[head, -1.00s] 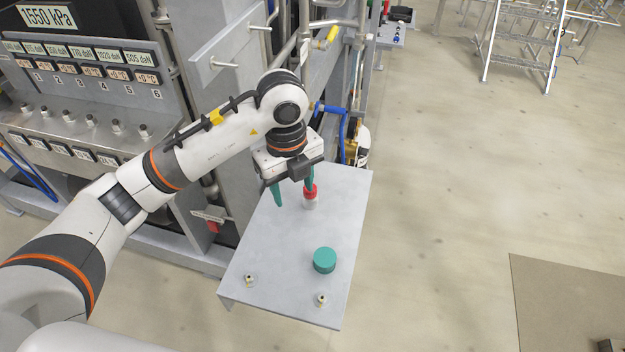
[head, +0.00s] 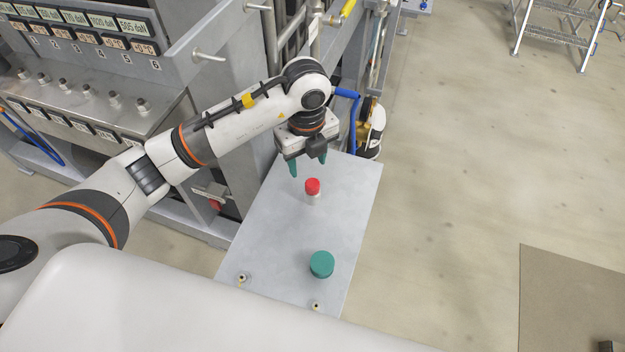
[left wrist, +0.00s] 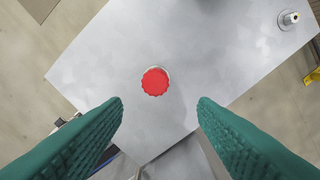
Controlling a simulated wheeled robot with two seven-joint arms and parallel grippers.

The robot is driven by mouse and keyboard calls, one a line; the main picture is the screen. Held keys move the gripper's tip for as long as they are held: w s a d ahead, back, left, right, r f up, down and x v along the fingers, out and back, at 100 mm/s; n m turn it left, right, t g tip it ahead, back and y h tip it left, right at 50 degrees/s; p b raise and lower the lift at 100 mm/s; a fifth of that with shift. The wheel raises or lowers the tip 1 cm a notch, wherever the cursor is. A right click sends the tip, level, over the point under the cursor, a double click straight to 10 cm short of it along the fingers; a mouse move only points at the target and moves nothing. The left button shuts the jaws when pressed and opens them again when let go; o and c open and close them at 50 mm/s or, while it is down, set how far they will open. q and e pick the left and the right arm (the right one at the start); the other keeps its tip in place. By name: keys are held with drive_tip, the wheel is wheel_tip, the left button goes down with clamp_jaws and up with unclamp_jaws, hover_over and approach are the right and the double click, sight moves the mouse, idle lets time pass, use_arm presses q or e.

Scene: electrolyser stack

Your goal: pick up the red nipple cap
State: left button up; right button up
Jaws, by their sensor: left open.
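The red nipple cap (head: 312,186) is round with a ribbed edge. It sits on top of a short pale cylinder (head: 313,199) standing on a grey plate (head: 265,225). My left gripper (head: 308,168) is open and empty, its green fingers pointing down just behind and above the cap in the head view. In the left wrist view the cap (left wrist: 155,82) lies slightly beyond the line between the two fingertips (left wrist: 160,100), roughly centred between them. Neither finger appears to touch it. My right gripper is not in view.
A green round cap (head: 321,264) stands nearer on the plate. Small brass fittings (head: 242,278) and (head: 316,306) stand near its front edge. A grey machine frame (head: 225,100) with a panel is at left. A blue pipe (head: 355,110) stands behind the plate. Open floor lies right.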

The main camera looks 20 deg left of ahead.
sight(311, 180)
use_arm(q)
drive_tip(key=shift+w+f, duration=0.1)
drive_tip(key=shift+f, duration=0.6)
drive_tip(key=f+p, duration=0.2)
drive_tip(key=f, duration=0.2)
drive_tip(key=shift+d+f+p, duration=0.15)
drive_tip(key=shift+d+p, duration=0.25)
drive_tip(key=shift+f, duration=0.45)
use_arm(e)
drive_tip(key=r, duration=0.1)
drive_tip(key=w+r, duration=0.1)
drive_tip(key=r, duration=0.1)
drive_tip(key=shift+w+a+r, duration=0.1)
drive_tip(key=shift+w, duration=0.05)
use_arm(q)
drive_tip(key=shift+c, duration=0.3)
